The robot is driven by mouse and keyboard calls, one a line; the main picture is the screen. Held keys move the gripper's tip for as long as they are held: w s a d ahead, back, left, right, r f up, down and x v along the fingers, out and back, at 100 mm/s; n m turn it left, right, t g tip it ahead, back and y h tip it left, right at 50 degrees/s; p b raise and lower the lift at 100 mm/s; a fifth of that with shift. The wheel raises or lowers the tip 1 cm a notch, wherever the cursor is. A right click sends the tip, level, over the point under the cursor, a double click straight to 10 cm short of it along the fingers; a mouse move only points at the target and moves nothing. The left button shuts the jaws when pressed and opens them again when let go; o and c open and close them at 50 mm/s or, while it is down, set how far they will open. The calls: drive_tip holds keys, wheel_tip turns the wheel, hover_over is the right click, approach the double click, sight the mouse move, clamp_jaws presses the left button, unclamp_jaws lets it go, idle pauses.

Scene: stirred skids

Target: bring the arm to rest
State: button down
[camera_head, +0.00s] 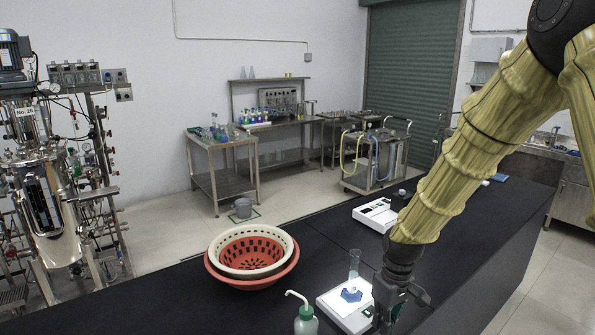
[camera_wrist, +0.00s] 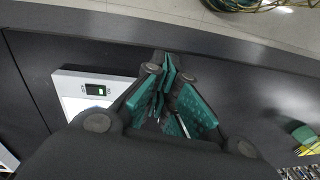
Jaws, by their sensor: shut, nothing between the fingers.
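My arm is yellow and comes down from the upper right in the head view. My gripper (camera_head: 388,314) hangs low over the black bench (camera_head: 331,232), just right of a white scale (camera_head: 337,310). In the wrist view my gripper (camera_wrist: 168,66) shows its teal finger pads drawn together with nothing held. The fingertips in the head view are partly cut off by the lower edge. A white device with a small display (camera_wrist: 95,90) lies left of the fingers in the wrist view.
A blue dish (camera_head: 352,295) and a clear cylinder (camera_head: 354,264) are at the near scale. A wash bottle (camera_head: 305,321) stands at the front. Nested white and red baskets (camera_head: 225,278) sit left. Another white scale (camera_head: 372,215) lies farther back. Bare bench lies between baskets and far scale.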

drive_tip(key=s+f+m+b, duration=0.1)
drive_tip(key=s+f+b, duration=0.1)
drive_tip(key=s+f, duration=0.7)
drive_tip(key=s+f+m+b, duration=0.2)
drive_tip(key=s+f, duration=0.3)
drive_tip(key=f, duration=0.9)
drive_tip(key=s+f+m+b, duration=0.1)
drive_tip(key=s+f+b, duration=0.1)
drive_tip(key=s+f, duration=0.75)
drive_tip(key=s+d+f+m+h+b, duration=0.1)
drive_tip(key=s+d+f+m+b, duration=0.1)
drive_tip(key=s+f, duration=0.6)
drive_tip(key=shift+s, duration=1.15)
